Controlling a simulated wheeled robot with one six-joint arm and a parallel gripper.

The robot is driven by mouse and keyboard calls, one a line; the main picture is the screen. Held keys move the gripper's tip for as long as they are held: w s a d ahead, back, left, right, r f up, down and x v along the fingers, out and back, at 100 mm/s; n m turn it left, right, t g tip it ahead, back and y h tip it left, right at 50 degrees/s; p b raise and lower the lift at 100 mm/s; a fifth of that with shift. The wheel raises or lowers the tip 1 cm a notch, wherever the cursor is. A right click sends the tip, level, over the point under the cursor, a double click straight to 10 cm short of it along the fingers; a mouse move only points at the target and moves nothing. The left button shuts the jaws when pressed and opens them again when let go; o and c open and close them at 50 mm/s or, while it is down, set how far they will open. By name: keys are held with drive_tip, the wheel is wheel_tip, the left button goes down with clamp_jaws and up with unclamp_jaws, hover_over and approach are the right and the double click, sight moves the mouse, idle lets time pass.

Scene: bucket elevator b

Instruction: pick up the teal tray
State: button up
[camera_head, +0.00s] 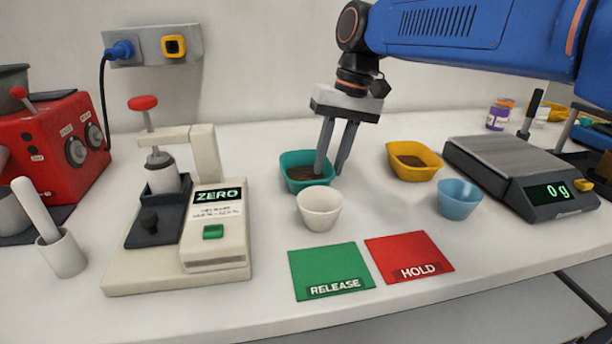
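The teal tray (296,186) is a small open dish with dark brown contents, standing on the white counter behind a white cup. My gripper (331,171) points down at the tray's right side. Its two grey fingers are apart, with a visible gap between them. The left finger overlaps the tray's inside and right part in the picture. The right finger is at the tray's right edge. The fingers hide part of the right rim, and I cannot tell whether they touch it.
A white cup (320,208) stands close in front of the tray. A yellow tray (413,162) and blue cup (459,199) are to the right. A scale (520,172) is further right, a ZERO device (215,225) left. Green (330,271) and red (409,257) mats lie in front.

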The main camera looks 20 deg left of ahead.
drive_tip(key=shift+a+f, duration=0.15)
drive_tip(key=shift+f, duration=0.55)
drive_tip(key=shift+c, duration=0.7)
clamp_jaws()
